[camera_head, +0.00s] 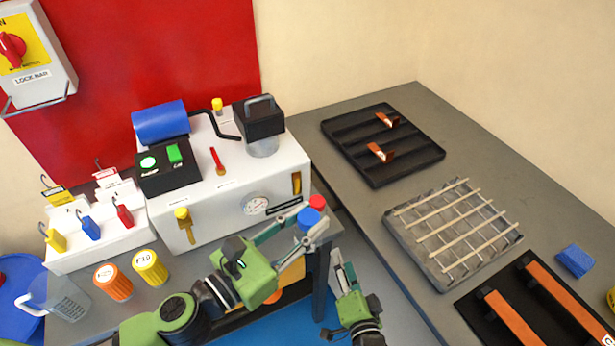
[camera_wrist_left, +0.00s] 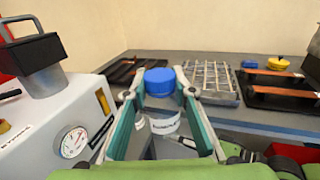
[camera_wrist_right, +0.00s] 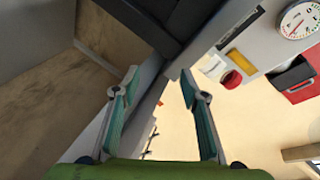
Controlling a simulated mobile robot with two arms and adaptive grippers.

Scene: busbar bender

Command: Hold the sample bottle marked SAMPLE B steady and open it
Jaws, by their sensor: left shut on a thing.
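A bottle with a blue cap (camera_head: 307,217) is held between the fingers of my left gripper (camera_head: 313,222). In the left wrist view the bottle (camera_wrist_left: 161,102) stands roughly upright, and its clear body carries a white label too small to read surely. My left gripper is shut on the bottle's body, with the blue cap above the fingers. My right gripper (camera_head: 343,268) is lower and to the right of the bottle, apart from it. In the right wrist view its fingers (camera_wrist_right: 160,92) are parted with nothing gripped between them.
A bottle with a red cap (camera_head: 317,201) is just behind the blue cap; the right wrist view also shows a red cap (camera_wrist_right: 231,79). The white bender machine (camera_head: 228,175) with its gauge stands left. A wire rack (camera_head: 455,232) and black trays (camera_head: 375,165) lie on the right bench.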

